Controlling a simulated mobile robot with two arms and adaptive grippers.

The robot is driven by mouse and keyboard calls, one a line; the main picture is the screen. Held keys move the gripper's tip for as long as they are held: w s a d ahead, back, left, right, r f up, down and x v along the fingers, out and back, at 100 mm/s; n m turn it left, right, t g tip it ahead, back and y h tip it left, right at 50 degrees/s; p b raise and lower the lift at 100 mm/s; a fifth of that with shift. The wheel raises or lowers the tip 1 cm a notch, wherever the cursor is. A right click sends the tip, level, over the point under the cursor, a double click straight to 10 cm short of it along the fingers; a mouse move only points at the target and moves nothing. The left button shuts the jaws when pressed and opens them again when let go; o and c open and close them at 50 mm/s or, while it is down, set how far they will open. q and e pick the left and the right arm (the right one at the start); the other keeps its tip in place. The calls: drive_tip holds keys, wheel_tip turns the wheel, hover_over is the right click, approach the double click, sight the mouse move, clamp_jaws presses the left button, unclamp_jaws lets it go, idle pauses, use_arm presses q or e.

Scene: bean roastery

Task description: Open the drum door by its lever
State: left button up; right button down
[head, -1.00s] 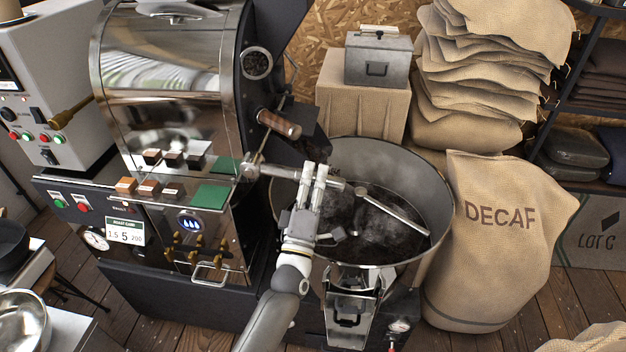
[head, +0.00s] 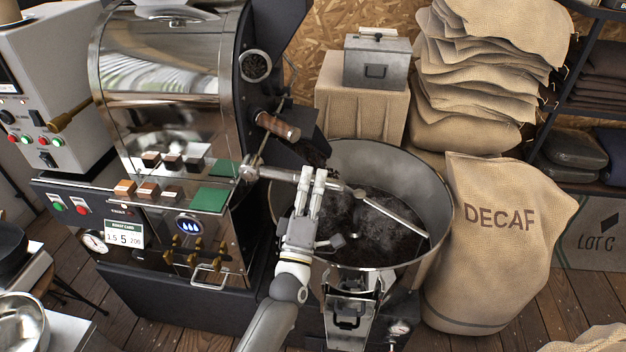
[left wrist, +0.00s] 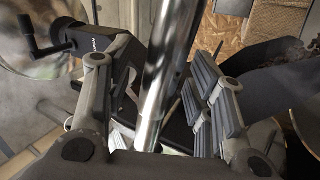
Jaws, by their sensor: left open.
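The roaster's shiny drum (head: 165,75) stands at the left. A metal bar (head: 278,173), which looks like the drum door's lever, reaches right from the machine's front over the round bin. My left gripper (head: 313,178) comes up from below, its fingers at this bar, and is open. In the left wrist view a shiny bar (left wrist: 172,60) runs between the spread fingers of my left gripper (left wrist: 150,100). Whether the fingers touch it I cannot tell. The drum door itself is largely hidden behind bar and housing. My right gripper is in neither view.
The round cooling bin (head: 436,200) holds dark beans, with a stirring arm (head: 400,217) above them. A wooden handle (head: 278,126) juts out just above the bar. A decaf sack (head: 500,260) stands close on the right. The wrist view shows a black crank (left wrist: 45,42).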

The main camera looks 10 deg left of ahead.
use_arm(q)
drive_tip(key=v, duration=1.1)
drive_tip(key=shift+r, duration=0.1)
drive_tip(key=shift+s, duration=0.1)
